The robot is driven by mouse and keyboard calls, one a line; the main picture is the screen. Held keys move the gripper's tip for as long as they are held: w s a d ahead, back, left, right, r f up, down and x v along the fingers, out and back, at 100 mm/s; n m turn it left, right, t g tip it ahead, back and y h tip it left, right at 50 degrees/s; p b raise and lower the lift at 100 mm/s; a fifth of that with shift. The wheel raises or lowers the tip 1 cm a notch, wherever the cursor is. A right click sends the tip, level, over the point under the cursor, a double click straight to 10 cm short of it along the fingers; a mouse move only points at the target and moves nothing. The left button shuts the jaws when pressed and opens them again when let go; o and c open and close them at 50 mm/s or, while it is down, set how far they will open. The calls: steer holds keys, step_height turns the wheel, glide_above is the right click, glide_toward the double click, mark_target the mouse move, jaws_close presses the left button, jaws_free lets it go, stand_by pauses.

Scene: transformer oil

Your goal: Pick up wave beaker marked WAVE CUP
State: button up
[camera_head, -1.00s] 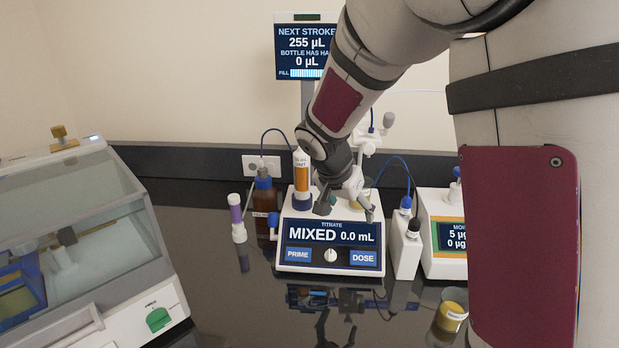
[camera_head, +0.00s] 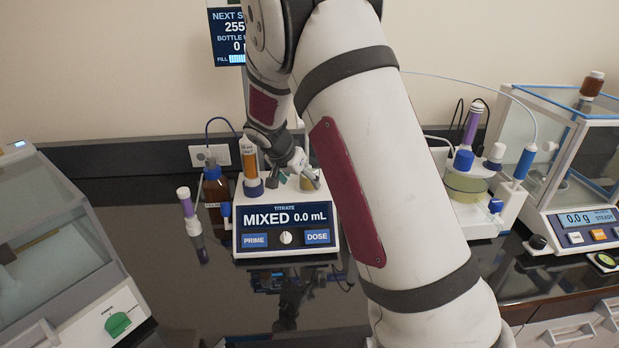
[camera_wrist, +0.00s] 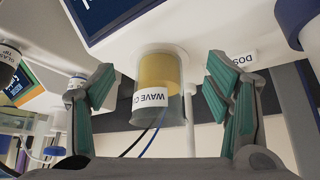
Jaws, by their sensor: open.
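The wave beaker (camera_wrist: 160,78) is a clear cup with amber liquid and a white label, partly readable as "WAVE C…". In the wrist view it stands at the titrator, in the gap between my fingers. My gripper (camera_wrist: 163,85) is open, with one green-padded finger on each side. Space shows between the pads and the beaker; I cannot tell its depth between them. In the head view my gripper (camera_head: 293,180) is above the titrator (camera_head: 285,228), whose screen reads MIXED 0.0 mL. The beaker is mostly hidden there behind my gripper.
A glass-sided balance (camera_head: 580,225) is at the right. The dark bench in front is clear.

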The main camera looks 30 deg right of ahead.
steer(key=w+d, duration=0.1)
steer(key=d, duration=0.2)
steer(key=w+d, duration=0.1)
steer(key=shift+w+d, duration=0.2)
steer(key=shift+w, duration=0.1)
steer(key=shift+w+d+f+p, duration=0.1)
steer(key=shift+w+f+p, duration=0.05)
steer(key=shift+f+p, duration=0.3)
steer(key=shift+c, duration=0.6)
steer(key=c, duration=1.4)
steer(key=shift+o, duration=0.2)
steer(key=shift+r, duration=0.1)
